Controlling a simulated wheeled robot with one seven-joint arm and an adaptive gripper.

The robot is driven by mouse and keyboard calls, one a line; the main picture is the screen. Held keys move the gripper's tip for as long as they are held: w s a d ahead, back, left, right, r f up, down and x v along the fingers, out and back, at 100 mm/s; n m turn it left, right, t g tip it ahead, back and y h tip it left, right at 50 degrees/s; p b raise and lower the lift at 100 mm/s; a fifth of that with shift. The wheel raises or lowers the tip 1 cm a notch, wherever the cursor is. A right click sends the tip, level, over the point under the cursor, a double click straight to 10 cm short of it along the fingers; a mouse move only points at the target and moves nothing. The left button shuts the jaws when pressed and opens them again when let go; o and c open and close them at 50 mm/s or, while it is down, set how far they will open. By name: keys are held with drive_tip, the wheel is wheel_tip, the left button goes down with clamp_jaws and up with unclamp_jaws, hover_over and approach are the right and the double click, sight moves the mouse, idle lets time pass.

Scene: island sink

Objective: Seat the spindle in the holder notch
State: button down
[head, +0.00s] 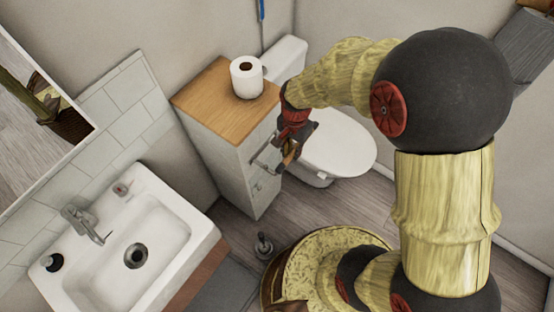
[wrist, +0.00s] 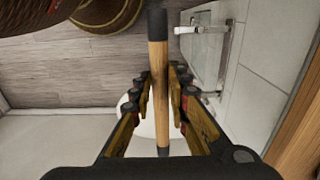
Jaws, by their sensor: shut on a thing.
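The spindle (wrist: 158,60) is a light wooden rod with dark ends, upright in the wrist view. My gripper (wrist: 160,88) is shut on it around its middle, with both ends sticking out past the fingers. In the head view my gripper (head: 290,150) is in front of the grey cabinet and beside the toilet bowl, and the spindle is small there. The metal holder (head: 262,163) is fixed to the cabinet face, just left of my gripper. In the wrist view the holder (wrist: 204,29) is right of the spindle's upper end, apart in the picture. Its notch is too small to make out.
A toilet paper roll (head: 247,77) stands on the wooden cabinet top (head: 207,99). The toilet (head: 342,147) is close on the right. A white sink (head: 165,225) is at lower left. A small dark-topped object (head: 263,247) stands on the floor near my base.

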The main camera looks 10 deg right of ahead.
drive_tip(key=w+a+f+b, duration=0.2)
drive_tip(key=a+f+b, duration=0.1)
drive_tip(key=f, duration=0.6)
drive_tip(key=shift+w+a, duration=0.4)
drive_tip(key=shift+a, duration=0.45)
drive_tip(key=shift+f, duration=0.25)
drive_tip(key=c, duration=1.7)
unclamp_jaws()
